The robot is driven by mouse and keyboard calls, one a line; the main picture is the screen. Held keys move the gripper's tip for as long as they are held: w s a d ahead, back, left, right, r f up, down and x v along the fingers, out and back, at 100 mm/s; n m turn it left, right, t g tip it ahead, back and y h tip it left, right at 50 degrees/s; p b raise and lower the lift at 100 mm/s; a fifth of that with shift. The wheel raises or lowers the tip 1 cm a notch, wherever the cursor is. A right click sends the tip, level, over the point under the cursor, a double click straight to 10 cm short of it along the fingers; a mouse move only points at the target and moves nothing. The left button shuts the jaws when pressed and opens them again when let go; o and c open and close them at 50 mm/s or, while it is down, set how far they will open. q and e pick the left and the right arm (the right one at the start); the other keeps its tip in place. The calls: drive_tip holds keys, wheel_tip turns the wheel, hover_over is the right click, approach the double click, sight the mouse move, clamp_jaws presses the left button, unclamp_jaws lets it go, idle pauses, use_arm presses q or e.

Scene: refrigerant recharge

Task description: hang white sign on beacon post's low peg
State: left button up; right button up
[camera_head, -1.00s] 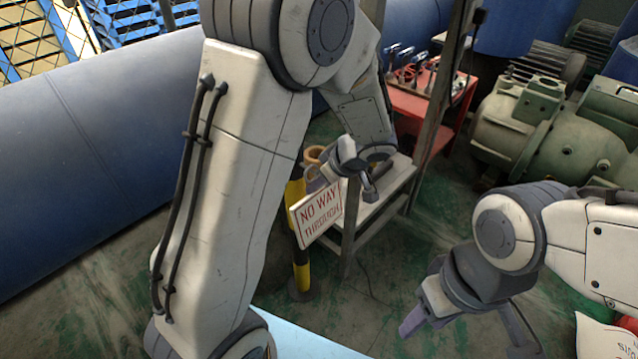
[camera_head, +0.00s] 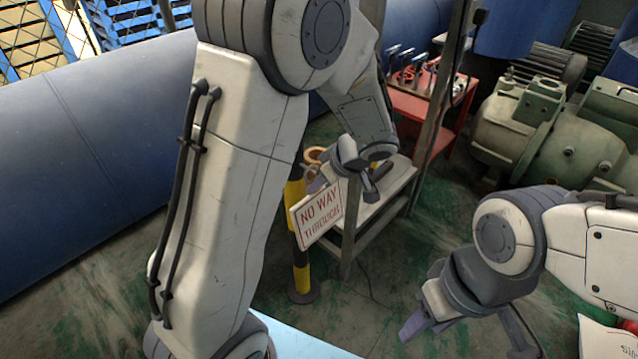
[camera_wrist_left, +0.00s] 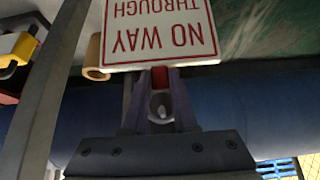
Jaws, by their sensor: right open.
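The white sign (camera_head: 319,214) with red "NO WAY THROUGH" lettering hangs slightly tilted below my left gripper (camera_head: 318,184). In the left wrist view the sign (camera_wrist_left: 160,35) appears upside down at the fingertips. My left gripper (camera_wrist_left: 160,85) is shut on a red tab at the sign's edge. A small pale rounded thing shows between its fingers; I cannot tell what it is. The yellow and black post (camera_head: 301,272) stands behind the sign, partly hidden by it and my arm. I cannot make out its pegs. My right gripper (camera_head: 468,332) is open and empty at the lower right.
A grey stand (camera_head: 398,188) is just right of the sign, with an upright close to my left wrist. A tan ring (camera_head: 315,154) shows behind the gripper. A red tool cart (camera_head: 420,105) and green machinery (camera_head: 545,135) are behind. A large blue pipe (camera_head: 80,165) lies left.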

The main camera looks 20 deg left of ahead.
use_arm(q)
drive_tip(key=o, duration=0.5)
drive_tip(key=p+v, duration=0.3)
drive_tip(key=v, duration=0.7)
drive_tip(key=s+d+m+g+h, duration=0.1)
drive_tip(key=s+d+m+h, duration=0.4)
drive_tip(key=s+m, duration=0.6)
drive_tip(key=s+d+m+g+h, duration=0.1)
drive_tip(key=s+d+m+h, duration=0.1)
drive_tip(key=s+d+m, duration=0.7)
drive_tip(key=shift+m, duration=0.6)
drive_tip(key=s+r+p, duration=0.1)
drive_tip(key=r+p, duration=0.9)
drive_tip(key=a+r+p, duration=0.1)
drive_tip(key=r+p, duration=0.9)
drive_tip(key=s+a+r+p, duration=0.1)
drive_tip(key=r+p, duration=1)
drive_tip(key=shift+s+a, duration=0.2)
drive_tip(key=shift+s, duration=0.15)
